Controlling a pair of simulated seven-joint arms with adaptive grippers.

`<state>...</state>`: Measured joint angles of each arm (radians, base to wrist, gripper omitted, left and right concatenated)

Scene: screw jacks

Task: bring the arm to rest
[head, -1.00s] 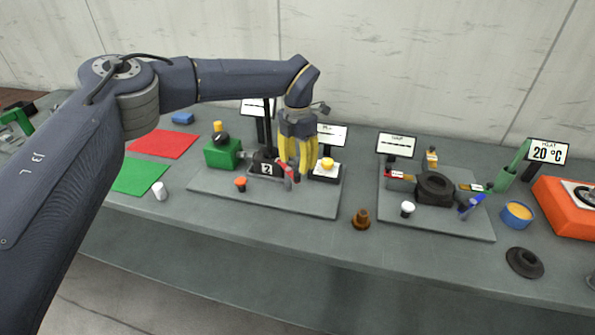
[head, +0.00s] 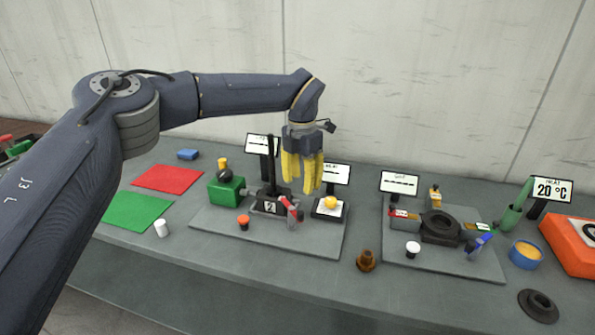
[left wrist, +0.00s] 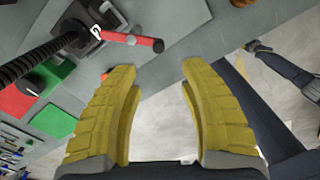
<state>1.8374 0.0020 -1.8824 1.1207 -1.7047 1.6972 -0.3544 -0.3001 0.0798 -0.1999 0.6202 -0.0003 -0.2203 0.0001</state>
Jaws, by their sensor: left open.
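My left gripper (head: 303,174) has yellow fingers and hangs fingers-down above the left grey plate in the head view. It is open and empty. In the left wrist view its two fingers (left wrist: 158,70) are spread apart with only bench edge and floor between them. Below it stands a screw jack (head: 270,205) with a black upright screw and a red-ended handle (head: 291,210). The red handle also shows in the left wrist view (left wrist: 145,42), beyond the fingertips and apart from them. My right gripper is in neither view.
The left plate also bears a green block (head: 226,191) and a yellow button (head: 331,202). A second plate (head: 470,262) holds a black ring-shaped fixture (head: 440,227). A brown part (head: 367,261) stands between the plates. Red (head: 168,179) and green (head: 137,211) mats lie at left.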

